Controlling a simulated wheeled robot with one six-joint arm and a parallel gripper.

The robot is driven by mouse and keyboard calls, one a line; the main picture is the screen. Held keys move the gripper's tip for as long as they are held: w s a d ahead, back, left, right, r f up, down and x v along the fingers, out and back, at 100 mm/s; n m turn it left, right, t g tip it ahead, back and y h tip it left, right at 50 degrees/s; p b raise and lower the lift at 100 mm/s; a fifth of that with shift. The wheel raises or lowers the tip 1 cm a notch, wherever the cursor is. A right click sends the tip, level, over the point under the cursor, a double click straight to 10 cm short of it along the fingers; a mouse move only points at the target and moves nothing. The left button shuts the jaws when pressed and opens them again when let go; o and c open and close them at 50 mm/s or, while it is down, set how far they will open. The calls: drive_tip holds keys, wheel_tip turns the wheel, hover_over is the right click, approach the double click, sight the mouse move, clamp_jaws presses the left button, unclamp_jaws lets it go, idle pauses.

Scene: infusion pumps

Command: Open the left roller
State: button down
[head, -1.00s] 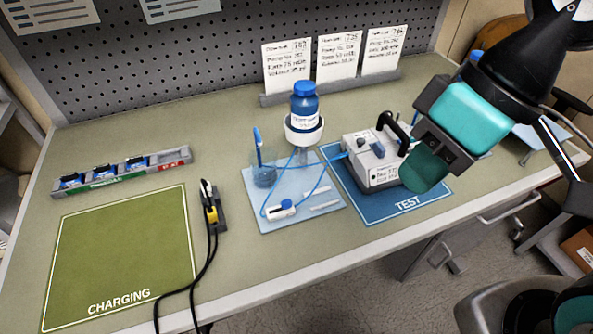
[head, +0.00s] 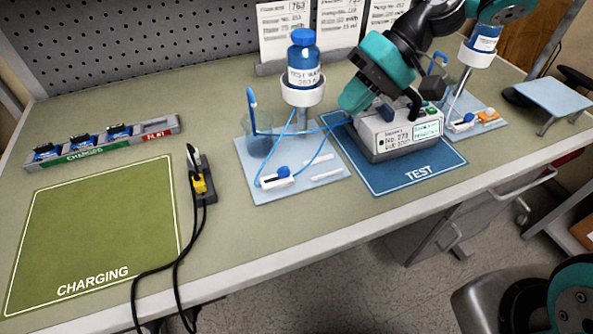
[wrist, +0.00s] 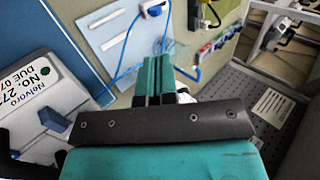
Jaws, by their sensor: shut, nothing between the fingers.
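The left roller (head: 283,172) is a blue wheel on a white clamp body (head: 277,180) lying on the left light-blue board (head: 247,189). A blue tube runs from it. It also shows at the top of the wrist view (wrist: 154,8). My gripper (head: 350,100) is shut and empty, in the air to the right of and behind the left roller, close by the pump. Its teal fingers (wrist: 153,75) lie together in the wrist view.
A grey pump (head: 385,138) stands on the blue TEST mat (head: 372,180). A second board (head: 490,120) is at right. The green CHARGING mat (head: 95,240) is clear.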

sight(284, 172)
drive_tip(key=shift+w+d+f, duration=0.2)
drive_tip(key=shift+w+f, duration=0.5)
drive_tip(key=shift+f, duration=0.2)
drive_tip(key=x, duration=0.7)
drive_tip(key=p+x, duration=0.1)
drive_tip(key=x, duration=0.6)
drive_tip(key=shift+a+r, duration=0.2)
drive_tip(key=shift+a, duration=0.05)
